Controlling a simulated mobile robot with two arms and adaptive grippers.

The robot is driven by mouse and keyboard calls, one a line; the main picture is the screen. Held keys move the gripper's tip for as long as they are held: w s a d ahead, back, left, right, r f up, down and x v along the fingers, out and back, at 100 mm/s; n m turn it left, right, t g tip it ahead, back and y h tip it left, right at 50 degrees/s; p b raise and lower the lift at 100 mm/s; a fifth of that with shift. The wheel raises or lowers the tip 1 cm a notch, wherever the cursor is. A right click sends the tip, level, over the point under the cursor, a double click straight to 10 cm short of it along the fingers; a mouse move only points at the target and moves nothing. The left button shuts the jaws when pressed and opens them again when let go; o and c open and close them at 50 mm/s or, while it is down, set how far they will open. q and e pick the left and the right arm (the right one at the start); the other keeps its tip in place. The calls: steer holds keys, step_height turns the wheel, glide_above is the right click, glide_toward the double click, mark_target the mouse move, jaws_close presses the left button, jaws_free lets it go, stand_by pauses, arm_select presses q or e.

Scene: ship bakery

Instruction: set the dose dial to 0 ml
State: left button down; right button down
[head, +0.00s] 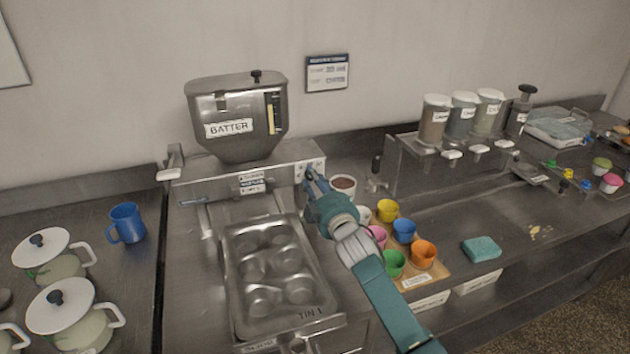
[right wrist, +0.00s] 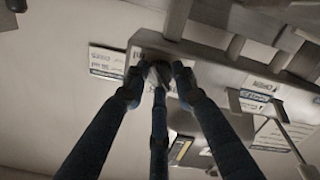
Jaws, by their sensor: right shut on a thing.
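The batter dispenser has a steel hopper (head: 236,100) labelled BATTER above a steel housing (head: 225,178). The dose dial (right wrist: 160,72) is a small dark knob on the right end of the housing's front. My right gripper (head: 312,177) is at that end of the housing, and in the right wrist view (right wrist: 158,80) its fingers are shut around the dial. The fingers hide most of the dial, and I cannot read its setting. My left gripper does not show.
A muffin tin (head: 232,290) marked TIN 1 sits below the dispenser. Coloured cups (head: 403,231) stand on a board right of my right arm, and a brown-filled tub (head: 343,187) is close to the gripper. A blue mug (head: 127,223) and white pots (head: 74,318) are left.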

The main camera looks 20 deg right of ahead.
steer(key=shift+a+r+n, duration=0.15)
steer(key=shift+n, duration=2.2)
steer(key=shift+a+r+n, duration=0.1)
steer(key=shift+a+n, duration=0.05)
steer(key=shift+n, duration=2.2)
steer(key=shift+f, duration=0.1)
